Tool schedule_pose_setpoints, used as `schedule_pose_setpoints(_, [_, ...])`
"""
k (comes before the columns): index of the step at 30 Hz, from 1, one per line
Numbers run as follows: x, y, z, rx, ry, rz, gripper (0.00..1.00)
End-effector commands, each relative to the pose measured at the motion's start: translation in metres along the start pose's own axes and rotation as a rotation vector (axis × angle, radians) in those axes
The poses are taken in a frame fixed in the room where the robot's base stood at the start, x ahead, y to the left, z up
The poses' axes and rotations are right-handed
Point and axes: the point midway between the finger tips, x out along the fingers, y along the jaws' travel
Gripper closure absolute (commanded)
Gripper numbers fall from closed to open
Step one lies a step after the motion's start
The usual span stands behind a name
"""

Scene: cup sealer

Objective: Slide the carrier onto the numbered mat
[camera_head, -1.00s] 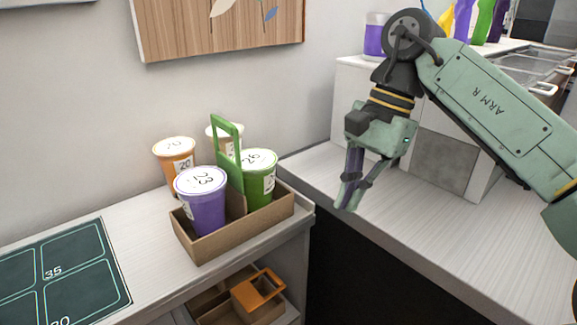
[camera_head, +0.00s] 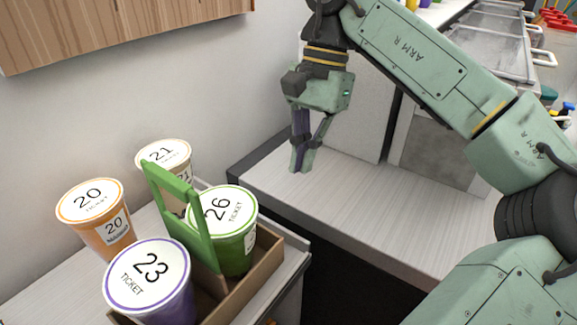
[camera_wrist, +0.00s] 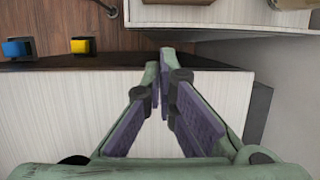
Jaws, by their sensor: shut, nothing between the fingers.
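The carrier (camera_head: 262,277) is a brown tray with a tall green handle (camera_head: 187,221), at the lower left of the head view on the light counter. A purple cup marked 23 (camera_head: 150,282) and a green cup marked 26 (camera_head: 224,228) stand in it. An orange cup marked 20 (camera_head: 97,218) and a cup marked 21 (camera_head: 166,160) stand behind the handle. My gripper (camera_head: 299,172) is shut and empty, pointing down, right of and apart from the carrier. It also shows in the wrist view (camera_wrist: 160,62). The numbered mat is out of view now.
A light worktop (camera_head: 345,205) lies below my gripper and is bare there. A dark gap separates it from the carrier's counter. A wooden panel (camera_head: 120,28) hangs on the wall. In the wrist view, a blue item (camera_wrist: 17,48) and a yellow item (camera_wrist: 82,45) lie on the far side.

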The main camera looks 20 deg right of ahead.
Motion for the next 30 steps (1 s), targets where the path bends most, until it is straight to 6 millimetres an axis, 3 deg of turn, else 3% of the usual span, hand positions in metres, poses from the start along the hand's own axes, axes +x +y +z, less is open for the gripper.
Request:
schedule_pose_setpoints(14, [0.095,-0.001,-0.002,-0.002,0.001,-0.001,1.00])
schedule_pose_setpoints(21, [0.096,0.000,0.031,-0.002,0.003,0.000,1.00])
schedule_pose_setpoints(30, [0.098,-0.001,0.039,-0.001,0.000,-0.002,1.00])
